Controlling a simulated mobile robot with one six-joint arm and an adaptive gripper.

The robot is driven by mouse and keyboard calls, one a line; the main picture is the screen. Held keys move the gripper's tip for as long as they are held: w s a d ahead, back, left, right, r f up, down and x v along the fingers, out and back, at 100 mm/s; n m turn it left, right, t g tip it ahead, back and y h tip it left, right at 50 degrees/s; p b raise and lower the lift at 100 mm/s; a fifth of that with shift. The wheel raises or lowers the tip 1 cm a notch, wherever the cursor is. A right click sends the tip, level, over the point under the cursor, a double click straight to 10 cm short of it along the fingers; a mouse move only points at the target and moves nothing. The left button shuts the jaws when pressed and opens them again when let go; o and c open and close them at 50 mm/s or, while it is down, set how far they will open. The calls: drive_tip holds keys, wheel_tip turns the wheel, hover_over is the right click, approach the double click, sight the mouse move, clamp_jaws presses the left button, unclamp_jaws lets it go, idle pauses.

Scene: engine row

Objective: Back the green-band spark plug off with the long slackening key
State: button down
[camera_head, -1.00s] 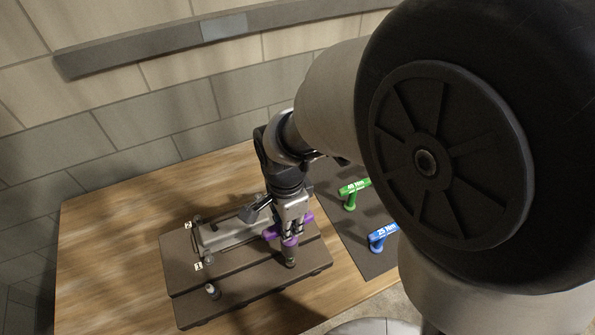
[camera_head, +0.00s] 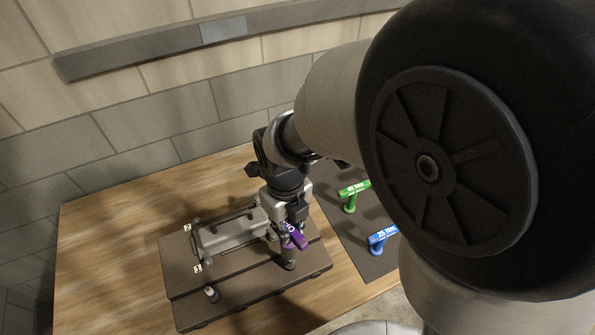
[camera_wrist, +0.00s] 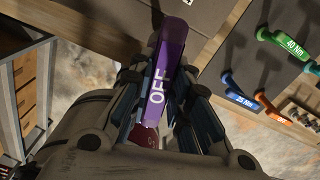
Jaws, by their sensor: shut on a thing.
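The purple long slackening key, with "OFF" on its handle, is held in my gripper (camera_head: 289,226). The key's handle (camera_head: 296,240) points toward the front in the head view. In the wrist view the key (camera_wrist: 162,75) lies between the two fingers (camera_wrist: 160,95). The key is over the right part of the dark engine block (camera_head: 245,285), above or at a grey post (camera_head: 289,260). I cannot tell whether they touch. A small pale-topped plug (camera_head: 212,292) stands at the block's front left. No green band can be made out.
A green key (camera_head: 352,188) marked 40 Nm and a blue key (camera_head: 382,236) marked 25 Nm stand on the dark mat at right. An orange key (camera_wrist: 273,109) shows in the wrist view. A grey cover (camera_head: 232,234) lies on the block, near labels 1 and 2. Bare table lies left.

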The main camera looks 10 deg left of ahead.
idle(0.4)
drive_tip(key=shift+f+b, duration=2.75)
drive_tip(key=shift+f, duration=0.9)
drive_tip(key=shift+s+d, duration=0.1)
drive_tip(key=shift+s, duration=0.1)
drive_tip(key=shift+w, duration=0.25)
